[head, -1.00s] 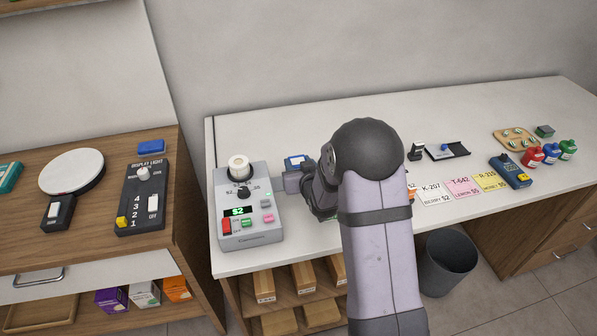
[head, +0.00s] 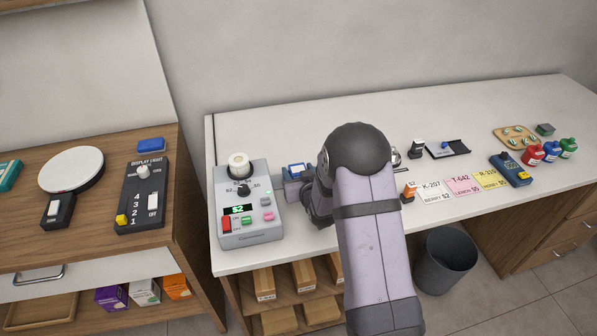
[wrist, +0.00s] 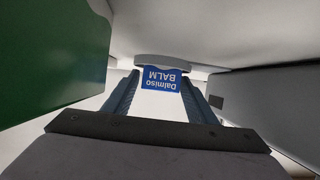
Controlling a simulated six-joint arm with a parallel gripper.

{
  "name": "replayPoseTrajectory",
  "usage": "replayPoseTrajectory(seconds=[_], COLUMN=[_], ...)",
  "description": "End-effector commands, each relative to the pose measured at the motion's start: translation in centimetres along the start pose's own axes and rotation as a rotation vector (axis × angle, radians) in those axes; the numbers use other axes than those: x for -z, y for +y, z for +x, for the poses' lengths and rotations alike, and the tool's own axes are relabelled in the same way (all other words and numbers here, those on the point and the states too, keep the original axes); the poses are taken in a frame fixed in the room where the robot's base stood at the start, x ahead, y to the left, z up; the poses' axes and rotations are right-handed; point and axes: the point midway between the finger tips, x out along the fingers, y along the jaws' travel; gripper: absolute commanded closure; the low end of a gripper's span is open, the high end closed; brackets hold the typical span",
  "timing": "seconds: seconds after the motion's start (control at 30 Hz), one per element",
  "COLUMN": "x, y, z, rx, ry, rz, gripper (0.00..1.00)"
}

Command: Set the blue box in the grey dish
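The blue box (wrist: 162,79) with a "Dalmiso BALM" label lies between my fingertips in the wrist view, its lettering upside down. A pale gap shows beside its left edge, and its right edge is close to the right finger. My gripper (wrist: 160,92) appears open around it. In the head view, a small blue and white shape (head: 297,168), likely the box, shows at my gripper (head: 300,186), just right of the grey console. A grey rounded edge (wrist: 175,61) borders the box's far side in the wrist view. I cannot tell whether it is the grey dish.
The grey console (head: 247,215) with knobs and buttons stands close left of my gripper. Price cards (head: 460,187), a dark blue device (head: 510,170) and coloured bottles (head: 550,152) lie to the right. The white counter (head: 330,130) is clear behind. A green surface (wrist: 50,60) fills the wrist view's left.

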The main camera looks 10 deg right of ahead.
Motion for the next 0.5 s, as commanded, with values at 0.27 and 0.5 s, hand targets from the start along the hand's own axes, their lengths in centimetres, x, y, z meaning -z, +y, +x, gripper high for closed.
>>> replayPoseTrajectory(seconds=[0.27, 0.5], x=[0.07, 0.77], y=[0.0, 0.0], z=[-0.03, -0.31], rx=[0.0, 0.0], ry=[0.0, 0.0], rz=[0.0, 0.0], gripper=[0.43, 0.43])
